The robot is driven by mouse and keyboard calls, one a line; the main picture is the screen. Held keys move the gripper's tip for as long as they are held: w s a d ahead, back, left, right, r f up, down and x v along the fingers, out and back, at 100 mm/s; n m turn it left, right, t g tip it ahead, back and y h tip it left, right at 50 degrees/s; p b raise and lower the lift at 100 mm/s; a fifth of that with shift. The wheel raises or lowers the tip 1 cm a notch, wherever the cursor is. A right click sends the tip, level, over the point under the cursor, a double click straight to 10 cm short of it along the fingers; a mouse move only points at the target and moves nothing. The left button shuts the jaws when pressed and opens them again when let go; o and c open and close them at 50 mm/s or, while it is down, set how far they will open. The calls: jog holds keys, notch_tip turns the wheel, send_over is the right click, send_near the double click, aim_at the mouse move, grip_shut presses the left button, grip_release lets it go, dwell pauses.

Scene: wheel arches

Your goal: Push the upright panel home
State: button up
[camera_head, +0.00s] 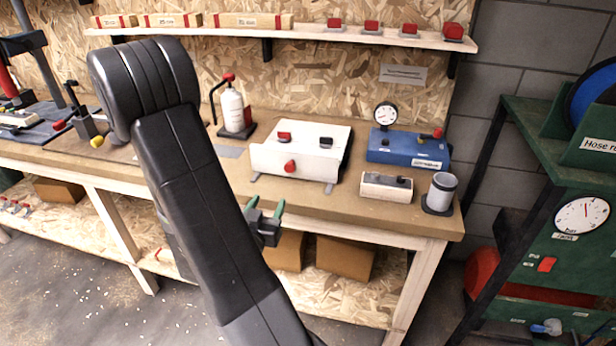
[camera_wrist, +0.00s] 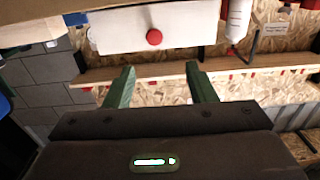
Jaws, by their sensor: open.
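A white upright panel (camera_head: 268,160) with a red knob (camera_head: 290,166) stands at the front of a white box (camera_head: 313,135) on the workbench. Small grey feet or rails show under its lower edge. In the wrist view, which looks upside down, the panel (camera_wrist: 115,32) and its red knob (camera_wrist: 154,37) lie beyond my fingertips. My gripper (camera_head: 267,206) is in front of the bench edge, below and short of the panel. Its green fingers are spread and empty, and they also show in the wrist view (camera_wrist: 160,70). Whether a gap remains behind the panel is unclear.
On the workbench (camera_head: 225,172), a white bottle (camera_head: 232,108) stands left of the box. A blue unit (camera_head: 405,148) with a gauge, a pale block (camera_head: 386,187) and a grey cup (camera_head: 440,190) stand right. A shelf (camera_head: 300,32) runs above.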

jog(key=p, duration=0.3)
send_near(289, 170)
jog(key=x, duration=0.8)
jog(key=shift+w, duration=0.2)
jog(key=shift+c, duration=0.2)
